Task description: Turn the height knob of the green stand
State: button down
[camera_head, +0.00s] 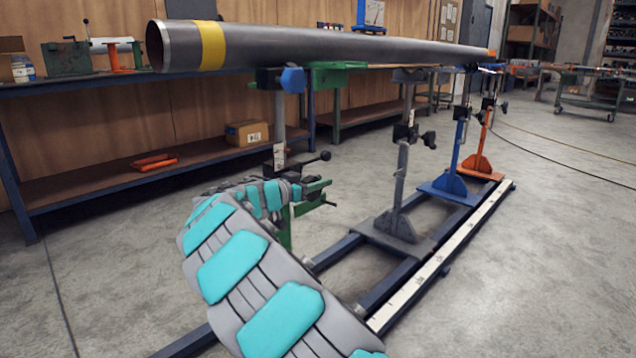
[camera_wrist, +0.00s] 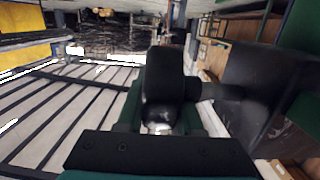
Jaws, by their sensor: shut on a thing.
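In the wrist view, the black height knob (camera_wrist: 162,78) stands upright in the middle, with a short shaft to the right. My gripper (camera_wrist: 163,118) is shut on the knob, with dark green parts on both sides. The exact finger contact is partly hidden.
Grey (camera_head: 396,225), blue (camera_head: 450,188) and orange (camera_head: 482,163) stands follow behind on a dark rail base with a white measuring strip (camera_head: 430,270). A workbench (camera_head: 100,84) runs along the wall at left. The floor at right is open, with a cable on it.

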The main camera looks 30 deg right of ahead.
jog(key=g+y, duration=0.1)
jog(key=y, duration=0.1)
jog(key=f+y+p, duration=0.1)
jog(key=y, duration=0.2)
jog(key=shift+w+g, duration=0.1)
jog(key=shift+g, duration=0.3)
jog(key=y+p, duration=0.1)
jog(key=f+g+y+p, duration=0.1)
jog(key=y, duration=0.1)
jog(key=shift+a+f+g+y+p, duration=0.1)
jog(key=shift+f+g+y+p, duration=0.25)
jog(key=shift+y+p, duration=0.65)
jog(key=c, duration=0.6)
grip_release()
jog(key=shift+o, duration=0.2)
